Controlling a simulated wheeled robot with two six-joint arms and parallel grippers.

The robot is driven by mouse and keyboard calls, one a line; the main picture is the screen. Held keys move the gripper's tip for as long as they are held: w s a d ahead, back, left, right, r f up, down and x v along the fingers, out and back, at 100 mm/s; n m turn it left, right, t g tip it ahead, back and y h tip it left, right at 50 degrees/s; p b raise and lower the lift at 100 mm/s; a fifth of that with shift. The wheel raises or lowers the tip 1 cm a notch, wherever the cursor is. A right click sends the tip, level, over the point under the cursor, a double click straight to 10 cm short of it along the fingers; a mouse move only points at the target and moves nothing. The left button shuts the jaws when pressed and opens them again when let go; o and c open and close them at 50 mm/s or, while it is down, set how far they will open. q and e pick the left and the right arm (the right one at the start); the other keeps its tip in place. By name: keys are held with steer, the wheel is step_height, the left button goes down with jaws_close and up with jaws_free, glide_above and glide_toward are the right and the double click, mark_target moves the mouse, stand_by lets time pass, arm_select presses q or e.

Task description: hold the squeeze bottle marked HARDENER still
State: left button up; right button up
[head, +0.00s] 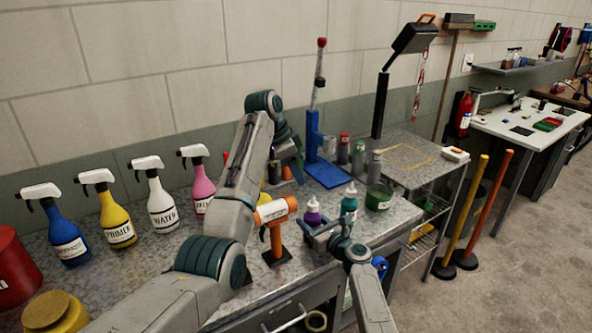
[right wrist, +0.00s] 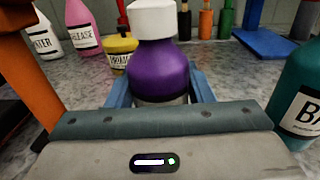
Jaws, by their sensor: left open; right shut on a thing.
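A purple squeeze bottle (head: 313,213) with a white cap stands upright near the front of the workbench. It fills the middle of the right wrist view (right wrist: 160,70). Its label is hidden, so I cannot read whether it says HARDENER. My right gripper (head: 320,229) is shut on it, with a blue finger on each side of its lower body. My left gripper (head: 292,160) is open, higher and farther back, near the blue stand; it is partly hidden by my own arm.
A teal bottle (head: 349,205) marked "BA..." stands just right of the purple one, and a green jar (head: 379,197) beyond. An orange tool (head: 275,211) on a stand is close on the left. Several spray bottles (head: 118,220) line the left; a blue stand (head: 325,172) is behind.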

steer(key=o, duration=1.2)
steer(key=shift+c, duration=0.2)
